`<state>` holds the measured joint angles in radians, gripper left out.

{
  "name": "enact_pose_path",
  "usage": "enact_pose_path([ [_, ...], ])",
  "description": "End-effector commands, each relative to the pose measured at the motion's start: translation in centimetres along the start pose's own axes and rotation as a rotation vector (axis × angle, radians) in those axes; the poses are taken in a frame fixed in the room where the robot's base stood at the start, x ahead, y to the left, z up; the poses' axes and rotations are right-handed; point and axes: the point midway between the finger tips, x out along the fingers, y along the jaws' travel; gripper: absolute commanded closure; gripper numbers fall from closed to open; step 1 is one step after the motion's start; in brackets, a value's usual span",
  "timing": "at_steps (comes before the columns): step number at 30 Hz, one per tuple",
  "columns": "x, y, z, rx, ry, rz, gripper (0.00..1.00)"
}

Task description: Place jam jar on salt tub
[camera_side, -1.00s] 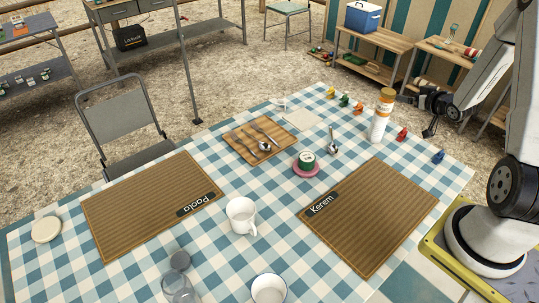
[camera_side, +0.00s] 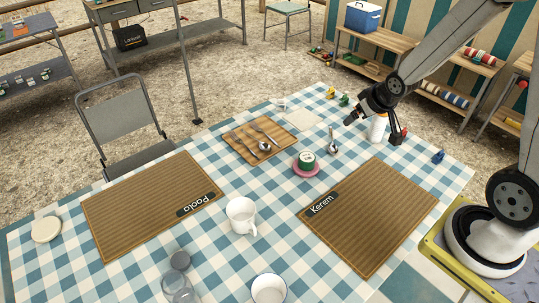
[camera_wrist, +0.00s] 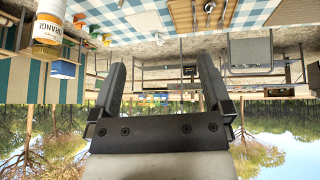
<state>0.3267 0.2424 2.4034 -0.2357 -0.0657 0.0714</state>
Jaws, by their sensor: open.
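My gripper (camera_side: 373,129) is open and empty over the far right of the table, in front of the white bottle in the side view. Its two spread fingers also show in the wrist view (camera_wrist: 163,75). I cannot tell for sure which things are the jam jar and the salt tub.
A white mug (camera_side: 240,214), a bowl (camera_side: 268,290), a cutlery board (camera_side: 245,148) and two brown placemats (camera_side: 365,220) occupy the checked table. Small coloured figures stand along the far edge.

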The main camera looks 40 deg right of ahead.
Motion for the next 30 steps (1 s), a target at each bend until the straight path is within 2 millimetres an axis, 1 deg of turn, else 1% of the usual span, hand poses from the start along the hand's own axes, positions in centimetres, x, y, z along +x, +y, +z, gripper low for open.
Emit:
enact_pose_path([
  [1,-1.0,-1.9,0.7,-0.024,-0.036,-0.020,0.00],
  [3,-2.3,-4.1,2.0,-0.048,-0.096,-0.044,0.00],
  [6,-4.0,-6.7,4.0,-0.080,-0.175,-0.078,0.00],
  [9,-5.5,-8.6,5.8,-0.110,-0.241,-0.107,0.00],
  [12,-6.5,-9.7,7.1,-0.127,-0.286,-0.126,0.00],
  [15,-7.0,-10.2,7.8,-0.137,-0.310,-0.136,0.00],
  [18,-7.2,-10.4,8.1,-0.140,-0.319,-0.139,0.00],
  [30,-7.2,-10.3,8.0,-0.138,-0.318,-0.138,0.00],
])
